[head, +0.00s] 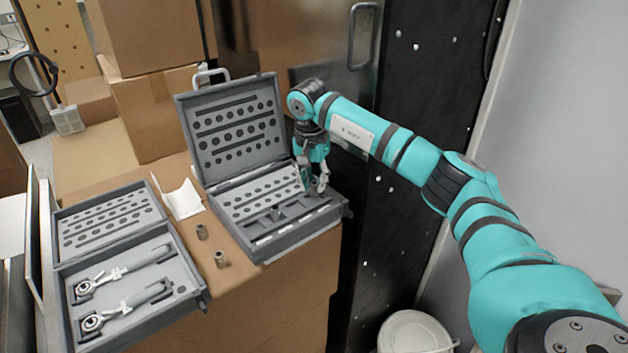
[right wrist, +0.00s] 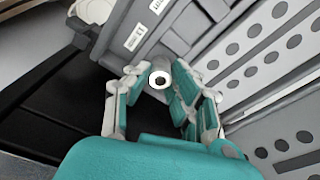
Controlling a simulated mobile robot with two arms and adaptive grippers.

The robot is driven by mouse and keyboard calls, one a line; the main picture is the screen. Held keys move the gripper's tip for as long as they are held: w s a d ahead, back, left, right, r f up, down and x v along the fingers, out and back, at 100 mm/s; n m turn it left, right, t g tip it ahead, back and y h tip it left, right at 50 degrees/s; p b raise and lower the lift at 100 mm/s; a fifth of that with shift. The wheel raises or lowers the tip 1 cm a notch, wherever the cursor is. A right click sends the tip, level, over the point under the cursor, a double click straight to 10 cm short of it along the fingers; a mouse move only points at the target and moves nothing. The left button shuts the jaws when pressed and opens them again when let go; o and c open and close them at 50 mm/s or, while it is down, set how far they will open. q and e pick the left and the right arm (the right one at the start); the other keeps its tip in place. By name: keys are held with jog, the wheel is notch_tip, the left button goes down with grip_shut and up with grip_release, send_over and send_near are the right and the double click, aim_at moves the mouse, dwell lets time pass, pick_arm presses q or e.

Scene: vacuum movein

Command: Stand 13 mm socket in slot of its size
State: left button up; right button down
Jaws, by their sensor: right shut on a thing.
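My right gripper (head: 319,186) is over the right side of the open grey socket case (head: 262,240), close to its tray. In the right wrist view its fingers (right wrist: 160,92) are closed around a socket (right wrist: 159,79), seen end-on as a pale ring with a dark hole. The held socket's size cannot be read, and its lower end is hidden. Another grey socket (head: 276,213) stands in the tray, left of the gripper. White labels (right wrist: 135,37) show on the case, too small to read. My left gripper is out of view.
A second open case (head: 190,315) with ratchets lies at left. A white paper (head: 183,199) lies behind them. A dark panel (head: 400,220) is right of the box.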

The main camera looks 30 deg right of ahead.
jog(key=shift+f, duration=0.65)
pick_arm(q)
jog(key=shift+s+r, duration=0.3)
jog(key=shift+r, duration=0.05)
pick_arm(e)
jog(key=shift+f, duration=0.1)
jog(key=shift+f, duration=0.15)
jog(key=c, duration=1.1)
grip_release()
jog(key=shift+c, duration=0.2)
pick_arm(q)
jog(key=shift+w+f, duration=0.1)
